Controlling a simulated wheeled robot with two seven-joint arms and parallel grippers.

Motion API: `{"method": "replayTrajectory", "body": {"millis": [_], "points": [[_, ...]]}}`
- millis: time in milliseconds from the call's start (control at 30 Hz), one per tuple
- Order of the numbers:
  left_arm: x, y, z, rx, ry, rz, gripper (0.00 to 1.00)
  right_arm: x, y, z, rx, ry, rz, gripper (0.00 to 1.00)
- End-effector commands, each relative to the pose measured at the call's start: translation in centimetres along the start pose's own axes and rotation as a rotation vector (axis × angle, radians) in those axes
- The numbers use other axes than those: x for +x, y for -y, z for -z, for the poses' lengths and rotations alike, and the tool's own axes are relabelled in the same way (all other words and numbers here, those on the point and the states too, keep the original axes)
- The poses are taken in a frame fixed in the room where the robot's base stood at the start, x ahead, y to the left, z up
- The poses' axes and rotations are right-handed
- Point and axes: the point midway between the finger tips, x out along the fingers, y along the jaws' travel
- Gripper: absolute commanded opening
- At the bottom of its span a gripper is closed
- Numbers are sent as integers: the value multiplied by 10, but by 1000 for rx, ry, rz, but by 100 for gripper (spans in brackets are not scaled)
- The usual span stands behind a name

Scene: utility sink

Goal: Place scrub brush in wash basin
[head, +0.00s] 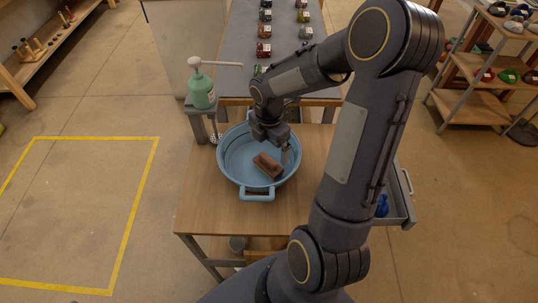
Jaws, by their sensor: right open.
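The brown scrub brush (267,165) lies inside the blue wash basin (230,172), on its floor near the middle. The basin stands on a wooden table, with one handle toward me. My right gripper (288,156) is over the basin, pointing down, just beyond and to the right of the brush. Its jaws are open, and I see nothing held in it. Whether a finger touches the brush is hard to tell. My left gripper does not show.
The wooden table (200,200) is bare left of the basin. A grey table (240,60) with several small coloured items is behind. A blue object (382,206) lies at the right. Shelves stand at far right.

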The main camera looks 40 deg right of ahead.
Motion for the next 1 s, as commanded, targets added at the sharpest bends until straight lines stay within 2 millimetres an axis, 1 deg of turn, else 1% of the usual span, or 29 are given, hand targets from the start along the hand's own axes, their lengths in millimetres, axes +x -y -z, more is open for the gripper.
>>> {"method": "replayTrajectory", "body": {"millis": [33, 100, 233, 300, 367, 467, 533, 633, 700, 800, 900, 1000], "points": [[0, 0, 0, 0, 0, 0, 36, -10, -1, 0, 0, 2, -4, 99], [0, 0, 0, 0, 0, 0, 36, -19, -1, 0, 1, 1, -3, 99], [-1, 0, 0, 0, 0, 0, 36, -31, 0, 0, 4, 1, -3, 99], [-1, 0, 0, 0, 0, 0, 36, -40, 3, 4, 45, -2, -16, 99], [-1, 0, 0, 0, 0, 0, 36, -52, 9, 10, 129, -9, -39, 99], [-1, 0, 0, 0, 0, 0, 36, -81, 27, 29, 382, -48, -105, 99], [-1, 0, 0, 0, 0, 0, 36, -102, 46, 48, 616, -108, -157, 99], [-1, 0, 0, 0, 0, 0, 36, -124, 75, 78, 965, -237, -206, 99], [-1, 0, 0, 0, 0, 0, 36, -133, 94, 97, 1187, -342, -215, 99], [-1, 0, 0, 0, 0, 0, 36, -140, 116, 119, 1445, -488, -195, 99], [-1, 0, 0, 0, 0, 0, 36, -142, 130, 135, 1619, -599, -156, 99], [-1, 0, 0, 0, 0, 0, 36, -142, 136, 143, 1713, -660, -124, 99]]}}
